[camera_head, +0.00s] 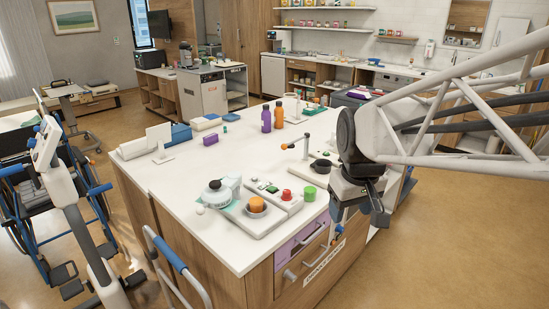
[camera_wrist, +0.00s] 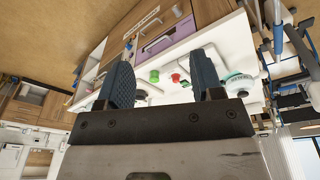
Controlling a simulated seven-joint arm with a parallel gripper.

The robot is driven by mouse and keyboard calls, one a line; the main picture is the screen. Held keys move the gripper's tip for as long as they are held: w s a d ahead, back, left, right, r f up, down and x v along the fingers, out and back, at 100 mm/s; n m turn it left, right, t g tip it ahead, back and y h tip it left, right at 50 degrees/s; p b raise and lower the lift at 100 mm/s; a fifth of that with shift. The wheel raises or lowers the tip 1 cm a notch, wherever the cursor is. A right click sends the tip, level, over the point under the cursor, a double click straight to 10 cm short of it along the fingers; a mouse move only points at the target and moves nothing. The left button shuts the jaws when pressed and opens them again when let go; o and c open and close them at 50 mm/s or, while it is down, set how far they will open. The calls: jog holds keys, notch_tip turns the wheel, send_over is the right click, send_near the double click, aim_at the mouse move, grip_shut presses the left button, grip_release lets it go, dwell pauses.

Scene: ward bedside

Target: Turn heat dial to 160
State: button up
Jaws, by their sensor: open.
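A white control panel (camera_head: 277,219) lies near the front edge of the white counter. It carries an orange knob (camera_head: 257,204) in a dark ring and a red knob (camera_head: 286,195). A white round device with a dark top (camera_head: 214,185) stands on a teal patch at its left. I cannot tell which is the heat dial, and no scale or number is readable. My gripper (camera_head: 358,214) hangs right of the panel, by the counter's front edge, open and empty. In the wrist view my gripper (camera_wrist: 163,76) has its fingers apart, with the red knob (camera_wrist: 175,78) visible between them.
A green cylinder (camera_head: 310,193) stands right of the red knob. A purple drawer front (camera_head: 300,243) lies below the edge. The counter's middle is clear.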

jog(key=w+a+n, duration=0.2)
jog(key=w, duration=0.8)
jog(key=n+g, duration=0.2)
jog(key=n, duration=0.5)
send_over(287, 191)
jog(key=f, duration=1.4)
jog(key=shift+s+f, duration=0.2)
jog(key=shift+f, duration=0.1)
jog(key=shift+w+a+f, duration=0.1)
jog(key=shift+w+f, duration=0.05)
jog(key=shift+w, duration=0.1)
jog(key=shift+f, duration=0.15)
jog(key=shift+f, duration=3.8)
jog(key=c, duration=0.9)
